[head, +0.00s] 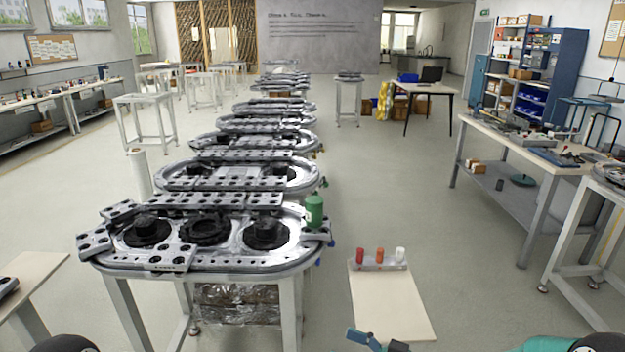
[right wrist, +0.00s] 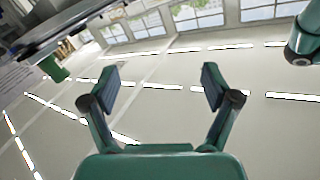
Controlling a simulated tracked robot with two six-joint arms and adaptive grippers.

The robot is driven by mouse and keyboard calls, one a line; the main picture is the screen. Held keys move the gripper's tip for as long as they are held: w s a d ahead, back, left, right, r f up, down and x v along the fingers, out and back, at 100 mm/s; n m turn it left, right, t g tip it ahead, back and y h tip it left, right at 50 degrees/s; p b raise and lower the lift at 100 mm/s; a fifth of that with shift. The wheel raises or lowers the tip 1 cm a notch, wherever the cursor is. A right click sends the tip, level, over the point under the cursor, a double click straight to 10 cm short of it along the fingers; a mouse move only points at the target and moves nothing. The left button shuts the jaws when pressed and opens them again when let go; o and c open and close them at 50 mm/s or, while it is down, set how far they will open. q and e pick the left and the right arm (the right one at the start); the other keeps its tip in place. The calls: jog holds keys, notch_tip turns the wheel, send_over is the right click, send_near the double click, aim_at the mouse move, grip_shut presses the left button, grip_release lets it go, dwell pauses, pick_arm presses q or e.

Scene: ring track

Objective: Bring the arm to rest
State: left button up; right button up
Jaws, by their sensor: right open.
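My right gripper (head: 377,342) shows at the bottom edge of the head view, over the near end of a small pale board. In the right wrist view my right gripper (right wrist: 158,82) has its two fingers wide apart with nothing between them, and bare floor lies beyond. Most of the right arm is outside the head view, with a teal part at the lower right. My left gripper is not in view.
The ring track table (head: 215,262) stands left of centre, with a green container (head: 314,211) at its right edge. The pale board (head: 392,305) carries a rack with red, orange and white pieces. A workbench (head: 520,145) stands at right.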

jog(key=s+d+f+m+g+h+b, duration=0.15)
jog(key=s+f+m+h, duration=0.3)
jog(key=f, duration=0.75)
jog(key=s+f+m+h+b, duration=0.25)
jog(key=f+m+h, duration=0.2)
jog(key=f, duration=0.75)
jog(key=s+d+f+m+g+h, duration=0.1)
jog(key=s+d+f+g, duration=0.1)
jog(key=s, duration=0.6)
jog(key=s+d+f+m+g+h, duration=0.1)
jog(key=s+f+g, duration=0.3)
jog(key=s, duration=0.5)
jog(key=shift+d+f+h, duration=0.4)
jog(key=shift+d+f, duration=0.1)
